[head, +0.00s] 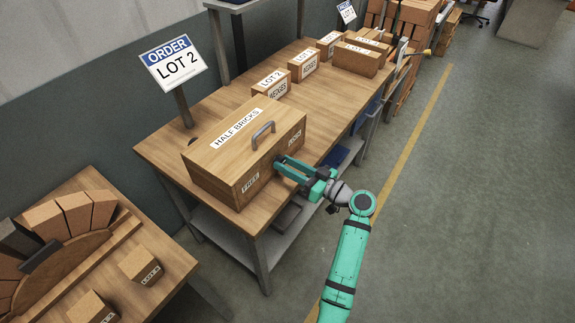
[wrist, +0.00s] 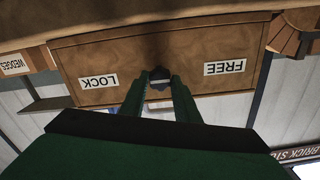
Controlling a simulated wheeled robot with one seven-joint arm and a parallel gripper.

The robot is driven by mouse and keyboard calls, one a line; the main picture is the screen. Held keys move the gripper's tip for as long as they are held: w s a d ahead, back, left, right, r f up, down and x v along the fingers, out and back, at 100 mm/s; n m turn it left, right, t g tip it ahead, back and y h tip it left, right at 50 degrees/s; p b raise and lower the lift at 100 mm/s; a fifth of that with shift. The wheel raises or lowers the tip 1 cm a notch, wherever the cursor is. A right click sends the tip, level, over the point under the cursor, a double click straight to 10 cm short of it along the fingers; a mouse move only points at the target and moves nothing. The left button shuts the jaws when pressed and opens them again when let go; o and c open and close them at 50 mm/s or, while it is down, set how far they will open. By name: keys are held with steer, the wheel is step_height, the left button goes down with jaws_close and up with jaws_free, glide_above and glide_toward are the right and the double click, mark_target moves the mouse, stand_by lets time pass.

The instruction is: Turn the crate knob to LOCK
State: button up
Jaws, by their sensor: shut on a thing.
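The wooden crate (head: 222,168) marked HALF BRICKS stands on the workbench, with a grey handle (head: 263,133) on top. Its near face bears a FREE label (head: 250,183) and a LOCK label (head: 294,138). In the wrist view the face appears upside down, with LOCK (wrist: 98,81) at left and FREE (wrist: 225,67) at right. The dark knob (wrist: 158,73) sits between them, and my gripper (wrist: 160,84) is shut on it. In the head view my gripper (head: 281,164) reaches the face from the right and hides the knob. Which label the knob points to, I cannot tell.
The workbench (head: 322,107) carries several labelled boxes (head: 303,65) behind the crate. An ORDER LOT 2 sign (head: 174,62) stands at its left edge. A second table (head: 85,263) with an arch of bricks is at lower left.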

steer(key=shift+m, duration=0.3)
steer(key=m, duration=0.3)
steer(key=shift+m, duration=0.4)
steer(key=m, duration=0.4)
steer(key=shift+m, duration=0.3)
steer(key=m, duration=0.4)
steer(key=shift+m, duration=2)
steer(key=o, duration=1.1)
steer(key=shift+c, duration=0.2)
steer(key=shift+d, duration=0.1)
